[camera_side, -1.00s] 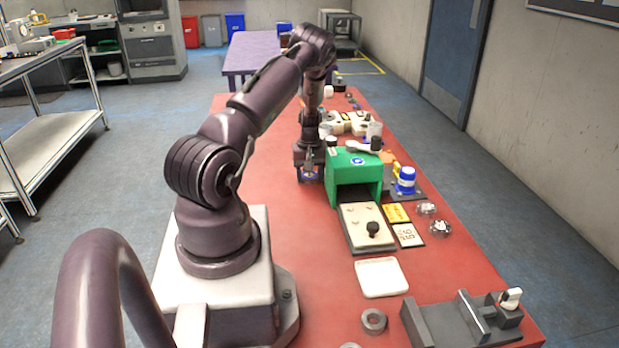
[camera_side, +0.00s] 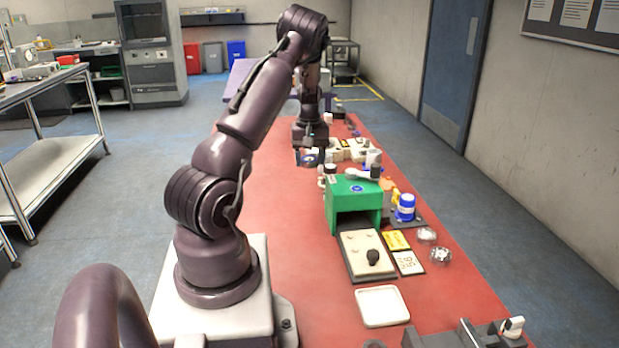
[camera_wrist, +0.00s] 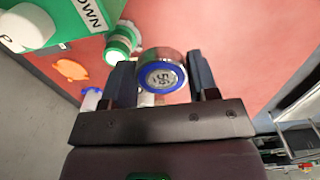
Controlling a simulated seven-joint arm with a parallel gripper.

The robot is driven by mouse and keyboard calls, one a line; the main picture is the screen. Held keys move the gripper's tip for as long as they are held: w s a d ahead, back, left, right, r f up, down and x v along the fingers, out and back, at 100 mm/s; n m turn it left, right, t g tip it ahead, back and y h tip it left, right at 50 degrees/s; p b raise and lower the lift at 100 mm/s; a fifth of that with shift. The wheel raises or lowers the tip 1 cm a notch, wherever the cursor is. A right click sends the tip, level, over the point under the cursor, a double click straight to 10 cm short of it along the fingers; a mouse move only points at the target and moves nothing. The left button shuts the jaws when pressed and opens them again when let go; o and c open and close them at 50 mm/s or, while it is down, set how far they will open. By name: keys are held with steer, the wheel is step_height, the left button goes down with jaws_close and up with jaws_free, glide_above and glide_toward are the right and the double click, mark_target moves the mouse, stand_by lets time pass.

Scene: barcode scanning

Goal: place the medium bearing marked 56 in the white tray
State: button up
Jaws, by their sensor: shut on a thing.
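My gripper (camera_side: 311,150) is shut on a round bearing (camera_wrist: 162,76) with a blue ring and a metal rim. Its face number appears to read 56, turned in the wrist view. In the wrist view my gripper (camera_wrist: 161,80) has one finger on each side of it. In the side view the held bearing (camera_side: 308,160) is small and dark blue, raised above the red table, left of and beyond the green box. The white tray (camera_side: 382,306) lies flat and empty at the near end of the table, well away from my gripper.
The green box (camera_side: 357,203) stands between my gripper and the tray, with a cream plate (camera_side: 366,254) with a black knob before it. The red table (camera_side: 272,190) is clear left of the box.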

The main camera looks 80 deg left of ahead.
mark_target(307, 160)
steer(key=shift+r, duration=2.2)
